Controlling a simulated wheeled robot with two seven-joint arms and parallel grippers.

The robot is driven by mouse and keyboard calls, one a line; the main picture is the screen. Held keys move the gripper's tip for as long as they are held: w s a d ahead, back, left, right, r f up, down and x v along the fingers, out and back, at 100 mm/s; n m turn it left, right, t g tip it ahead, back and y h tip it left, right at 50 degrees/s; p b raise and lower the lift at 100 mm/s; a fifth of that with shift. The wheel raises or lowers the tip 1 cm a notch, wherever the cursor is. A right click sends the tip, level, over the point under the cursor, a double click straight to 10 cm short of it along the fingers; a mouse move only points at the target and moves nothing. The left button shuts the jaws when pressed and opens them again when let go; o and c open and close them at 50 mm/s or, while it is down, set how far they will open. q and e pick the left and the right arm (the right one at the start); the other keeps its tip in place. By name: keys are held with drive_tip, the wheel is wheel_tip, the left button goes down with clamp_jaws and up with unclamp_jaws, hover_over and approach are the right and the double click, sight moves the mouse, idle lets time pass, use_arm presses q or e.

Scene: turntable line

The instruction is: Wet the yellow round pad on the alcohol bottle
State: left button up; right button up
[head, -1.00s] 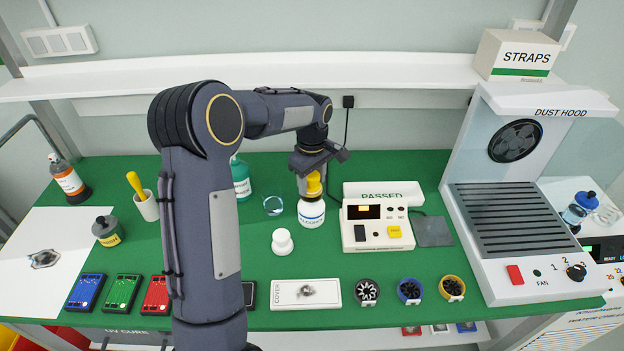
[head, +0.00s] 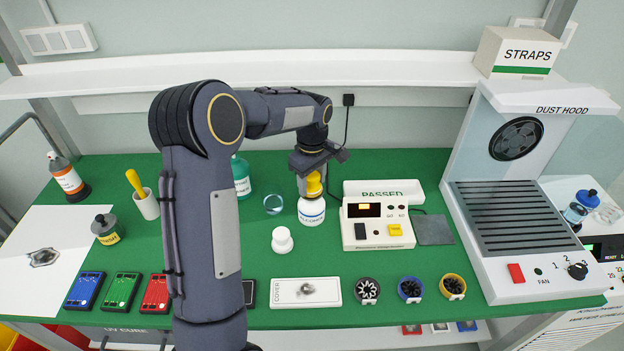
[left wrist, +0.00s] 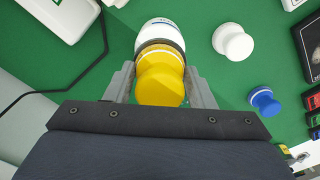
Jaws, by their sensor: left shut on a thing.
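The yellow round pad (head: 314,187) is between the fingers of my left gripper (head: 314,176), which is shut on it. The pad is directly over the top of the white alcohol bottle (head: 311,212) and appears to touch it. In the left wrist view the pad (left wrist: 160,82) sits between the two grey fingers (left wrist: 162,86), with the bottle (left wrist: 160,34) just beyond it. The bottle stands upright on the green mat. The exact contact between pad and bottle top is hard to see. My right gripper is not in view.
A white round pad (head: 282,240) stands in front of the bottle, and a blue one (left wrist: 265,101) shows in the left wrist view. A tester box (head: 376,232) stands close at the right. A small glass (head: 273,204) and a green bottle (head: 241,178) are at the left.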

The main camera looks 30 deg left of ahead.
sight(312, 175)
use_arm(q)
drive_tip(key=shift+f+b, duration=0.45)
drive_tip(key=shift+f, duration=0.25)
idle(1.2)
drive_tip(key=shift+r+p, duration=2.7)
drive_tip(key=shift+r, duration=0.9)
drive_tip(key=shift+f, duration=0.1)
